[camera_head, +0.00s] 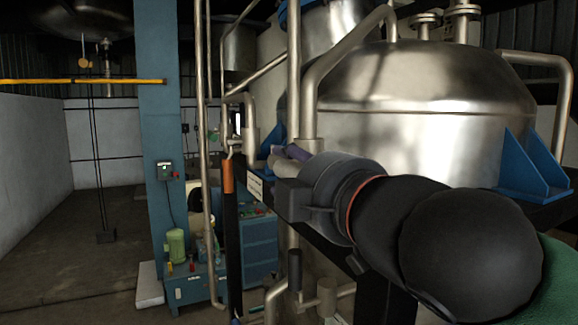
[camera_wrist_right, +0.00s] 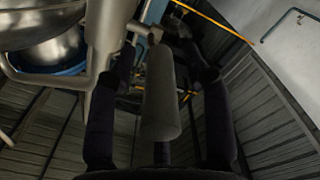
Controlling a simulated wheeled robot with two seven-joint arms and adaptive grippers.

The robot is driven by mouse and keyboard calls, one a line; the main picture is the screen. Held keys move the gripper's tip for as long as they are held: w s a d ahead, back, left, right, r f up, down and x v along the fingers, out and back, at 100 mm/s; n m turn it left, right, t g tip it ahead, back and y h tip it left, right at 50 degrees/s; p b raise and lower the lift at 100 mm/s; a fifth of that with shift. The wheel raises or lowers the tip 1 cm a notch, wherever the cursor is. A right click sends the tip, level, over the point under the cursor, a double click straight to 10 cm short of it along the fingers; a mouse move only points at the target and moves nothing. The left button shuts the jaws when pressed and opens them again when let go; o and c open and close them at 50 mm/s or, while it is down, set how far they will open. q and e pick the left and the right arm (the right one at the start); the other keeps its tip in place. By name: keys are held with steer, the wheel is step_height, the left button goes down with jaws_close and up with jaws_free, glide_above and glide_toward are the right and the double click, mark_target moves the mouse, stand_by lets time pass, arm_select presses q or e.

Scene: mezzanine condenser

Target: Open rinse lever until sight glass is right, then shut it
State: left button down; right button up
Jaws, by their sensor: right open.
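A grey cylindrical lever grip (camera_wrist_right: 161,95) hangs from a metal pipe fitting in the right wrist view. The black fingers of my right gripper (camera_wrist_right: 160,55) stand open on either side of it, with a visible gap on both sides. In the head view my right wrist (camera_head: 330,195) reaches in from the right and hides most of the fingers and the lever. I cannot make out the sight glass or its level for certain. My left gripper is not in view.
A large steel vessel (camera_head: 420,110) with blue brackets fills the right behind my arm. Vertical pipes (camera_head: 294,70) stand close to the hand. A blue column (camera_head: 157,130) and a blue cabinet (camera_head: 258,245) are farther back. Open floor (camera_head: 70,260) lies at the left.

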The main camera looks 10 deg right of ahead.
steer(key=shift+w+a, duration=0.1)
steer(key=shift+w, duration=0.35)
steer(key=shift+s, duration=0.1)
steer(key=shift+c, duration=0.3)
jaws_close()
